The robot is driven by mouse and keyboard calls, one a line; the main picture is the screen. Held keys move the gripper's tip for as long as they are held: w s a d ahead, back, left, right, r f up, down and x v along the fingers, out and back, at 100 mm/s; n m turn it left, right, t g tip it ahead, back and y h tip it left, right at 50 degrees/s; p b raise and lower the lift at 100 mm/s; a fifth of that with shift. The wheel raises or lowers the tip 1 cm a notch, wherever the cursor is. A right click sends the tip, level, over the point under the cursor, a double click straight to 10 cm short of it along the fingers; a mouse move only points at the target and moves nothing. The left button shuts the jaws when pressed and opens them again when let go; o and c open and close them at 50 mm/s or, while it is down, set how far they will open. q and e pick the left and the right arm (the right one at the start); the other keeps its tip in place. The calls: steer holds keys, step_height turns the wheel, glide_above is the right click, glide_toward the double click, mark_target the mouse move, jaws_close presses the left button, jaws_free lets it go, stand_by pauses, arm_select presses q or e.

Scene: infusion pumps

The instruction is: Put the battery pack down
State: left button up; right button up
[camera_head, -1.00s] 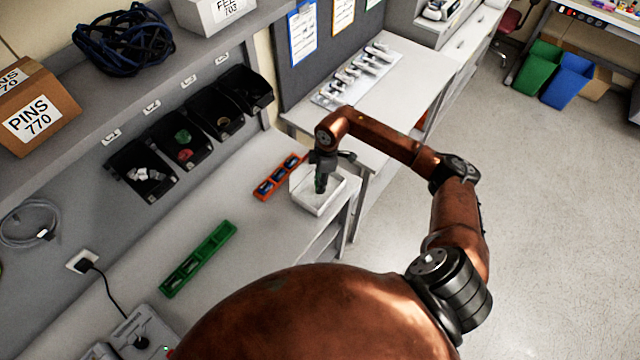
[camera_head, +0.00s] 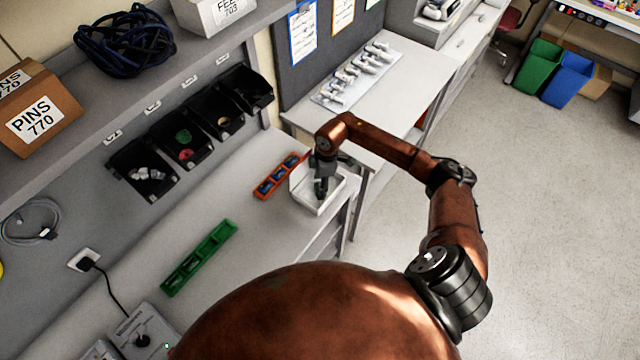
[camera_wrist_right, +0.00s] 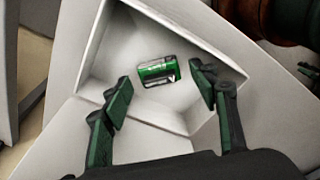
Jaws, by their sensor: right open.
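The battery pack (camera_wrist_right: 158,71) is a small green block with pale ends. In the right wrist view it lies on the floor of a white open tray (camera_wrist_right: 187,25). My right gripper (camera_wrist_right: 160,88) is open, with one finger on each side of the pack and a gap to both. In the head view my right gripper (camera_head: 321,188) reaches down into the white tray (camera_head: 318,209), and the pack cannot be made out there. My left gripper is not in view.
A red-orange holder (camera_head: 279,176) with blue items lies just left of the tray. A green holder (camera_head: 199,258) lies farther front on the bench. Black bins (camera_head: 186,139) line the back. Bare bench lies between the holders.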

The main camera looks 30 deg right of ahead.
steer(key=shift+r, duration=0.15)
step_height(320, 180, up, 12)
steer(key=d+b, duration=0.1)
steer(key=b, duration=0.1)
steer(key=shift+s+d, duration=0.15)
steer(key=shift+s, duration=0.1)
steer(key=shift+c, duration=0.6)
stand_by(0.4)
